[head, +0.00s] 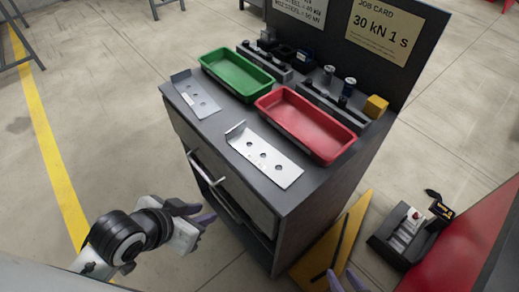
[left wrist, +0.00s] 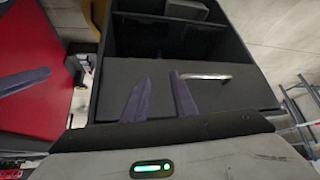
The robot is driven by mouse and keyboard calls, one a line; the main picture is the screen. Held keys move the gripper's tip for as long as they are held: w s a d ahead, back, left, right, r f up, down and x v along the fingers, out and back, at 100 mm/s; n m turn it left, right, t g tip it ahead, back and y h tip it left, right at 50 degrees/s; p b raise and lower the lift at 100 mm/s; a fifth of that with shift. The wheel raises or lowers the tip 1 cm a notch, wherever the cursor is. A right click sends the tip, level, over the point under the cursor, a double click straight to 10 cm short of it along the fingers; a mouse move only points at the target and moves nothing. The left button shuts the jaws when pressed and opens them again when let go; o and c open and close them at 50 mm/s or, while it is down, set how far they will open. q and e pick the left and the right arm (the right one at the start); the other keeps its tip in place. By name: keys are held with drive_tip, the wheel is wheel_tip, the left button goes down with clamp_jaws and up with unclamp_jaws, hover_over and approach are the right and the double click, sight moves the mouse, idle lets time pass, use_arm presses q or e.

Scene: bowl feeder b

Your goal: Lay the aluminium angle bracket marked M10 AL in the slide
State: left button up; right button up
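Two grey metal plates with holes and a bent-up end lie on the dark cabinet top in the head view. One plate (head: 197,97) is at the far left, beside the green tray. The other plate (head: 270,158) is nearer, beside the red tray. Any M10 AL marking is too small to read. I cannot pick out the slide. My left gripper (head: 199,213) is in front of the cabinet, below its top, empty, its purple fingers apart; they also show in the left wrist view (left wrist: 161,85). My right gripper (head: 346,282) shows only fingertips, apart, at the bottom edge.
A green tray (head: 237,75) and a red tray (head: 304,124) stand on the cabinet (head: 232,190). Behind them are dark racks (head: 334,101) and a yellow block (head: 375,107).

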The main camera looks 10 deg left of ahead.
use_arm(q)
drive_tip(key=w+d+r+m+t+h, duration=0.1)
drive_tip(key=w+r+m+t+h, duration=0.2)
drive_tip(key=w, duration=0.5)
drive_tip(key=t+h, duration=0.1)
drive_tip(key=h, duration=0.1)
approach(234, 128)
drive_tip(key=f, duration=0.1)
drive_tip(key=x, duration=0.4)
drive_tip(key=shift+w, duration=0.35)
drive_tip(key=shift+r+x, duration=0.15)
drive_tip(key=shift+x, duration=1.3)
drive_tip(key=shift+r+x, duration=0.15)
drive_tip(key=shift+x, duration=1.35)
drive_tip(key=shift+d, duration=0.2)
clamp_jaws()
